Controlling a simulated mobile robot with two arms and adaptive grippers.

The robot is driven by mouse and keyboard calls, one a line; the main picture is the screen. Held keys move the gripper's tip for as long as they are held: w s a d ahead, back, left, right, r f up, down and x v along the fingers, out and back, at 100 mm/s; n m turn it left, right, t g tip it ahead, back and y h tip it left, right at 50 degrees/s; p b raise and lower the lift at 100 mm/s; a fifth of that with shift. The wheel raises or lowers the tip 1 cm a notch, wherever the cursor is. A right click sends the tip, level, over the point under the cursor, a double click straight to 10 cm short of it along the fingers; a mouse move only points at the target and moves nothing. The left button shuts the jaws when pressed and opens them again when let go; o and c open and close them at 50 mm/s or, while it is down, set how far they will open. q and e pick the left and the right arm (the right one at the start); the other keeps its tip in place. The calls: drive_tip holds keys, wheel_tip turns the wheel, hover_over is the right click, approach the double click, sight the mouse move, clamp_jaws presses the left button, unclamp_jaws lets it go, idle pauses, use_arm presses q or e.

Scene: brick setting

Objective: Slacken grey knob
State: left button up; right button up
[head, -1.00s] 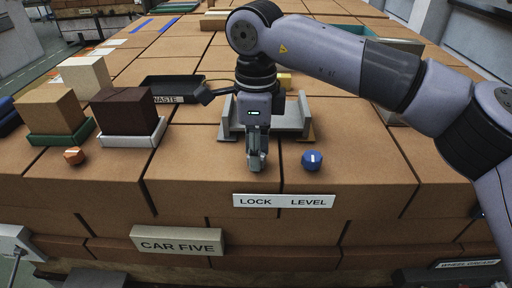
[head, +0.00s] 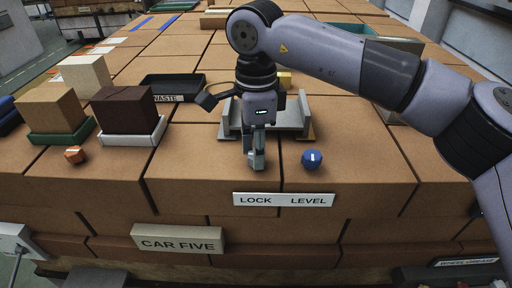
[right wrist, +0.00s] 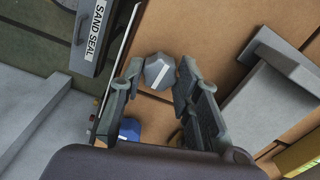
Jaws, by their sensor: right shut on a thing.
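The grey knob (right wrist: 159,72) has a white mark on its top and sits on the brown brick surface. In the right wrist view it lies between the two fingertips of my right gripper (right wrist: 159,76), which are shut on it. In the head view my right gripper (head: 256,160) points straight down behind the "LOCK" half of the label plate (head: 284,200), and its fingers hide the knob. My left gripper is not in view.
A blue knob (head: 311,159) stands just right of my right gripper. A grey channel-shaped rest (head: 297,118) is behind it. An orange knob (head: 75,155), block trays and a black "WASTE" tray (head: 185,88) are to the left.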

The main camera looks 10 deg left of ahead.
drive_tip(key=o, duration=1.1)
drive_tip(key=shift+o, duration=0.2)
drive_tip(key=shift+r, duration=0.1)
wheel_tip(320, 180, up, 12)
